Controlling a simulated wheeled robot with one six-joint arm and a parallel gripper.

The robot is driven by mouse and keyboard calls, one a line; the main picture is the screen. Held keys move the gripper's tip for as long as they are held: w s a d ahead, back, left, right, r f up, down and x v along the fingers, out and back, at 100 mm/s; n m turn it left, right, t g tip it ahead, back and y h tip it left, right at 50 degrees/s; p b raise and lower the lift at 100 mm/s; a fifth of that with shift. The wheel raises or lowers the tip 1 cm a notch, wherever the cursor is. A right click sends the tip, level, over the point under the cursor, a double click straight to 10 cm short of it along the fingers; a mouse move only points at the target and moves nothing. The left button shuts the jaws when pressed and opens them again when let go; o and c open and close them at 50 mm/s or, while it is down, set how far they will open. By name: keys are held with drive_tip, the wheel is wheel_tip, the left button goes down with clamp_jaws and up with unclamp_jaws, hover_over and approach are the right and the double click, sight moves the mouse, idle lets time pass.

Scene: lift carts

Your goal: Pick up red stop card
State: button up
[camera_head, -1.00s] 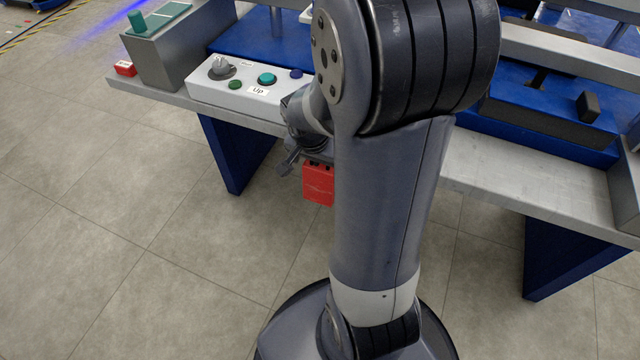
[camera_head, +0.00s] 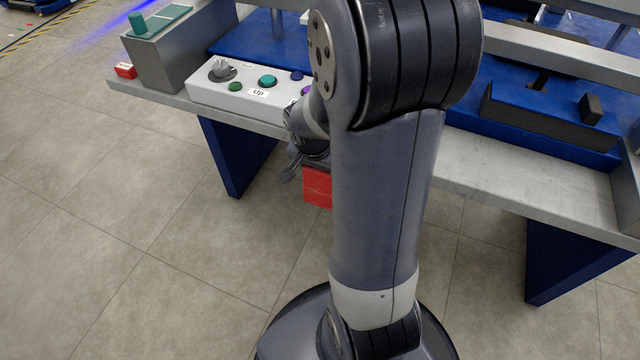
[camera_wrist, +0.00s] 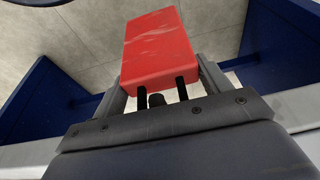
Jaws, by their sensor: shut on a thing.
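The red stop card (camera_head: 317,187) hangs below my gripper in the head view, in front of the bench's front edge and above the floor. In the wrist view the red card (camera_wrist: 158,48) sits between the two grey fingers of my gripper (camera_wrist: 165,85), which is shut on it. Light scratch-like marks show on its face. In the head view my arm hides part of the gripper and the card's right side.
The workbench (camera_head: 480,170) has a white control box (camera_head: 230,95) with a knob and coloured buttons. A small red and white block (camera_head: 125,71) lies at its left end. Blue legs (camera_head: 237,155) stand below. The grey tiled floor (camera_head: 120,230) is clear at left.

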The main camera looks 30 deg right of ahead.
drive_tip(key=c, duration=0.3)
drive_tip(key=shift+r+p, duration=0.3)
drive_tip(key=shift+r, duration=0.25)
drive_tip(key=s+a, duration=1.1)
drive_tip(key=a, duration=0.3)
drive_tip(key=shift+r, duration=0.2)
drive_tip(key=shift+a, duration=0.1)
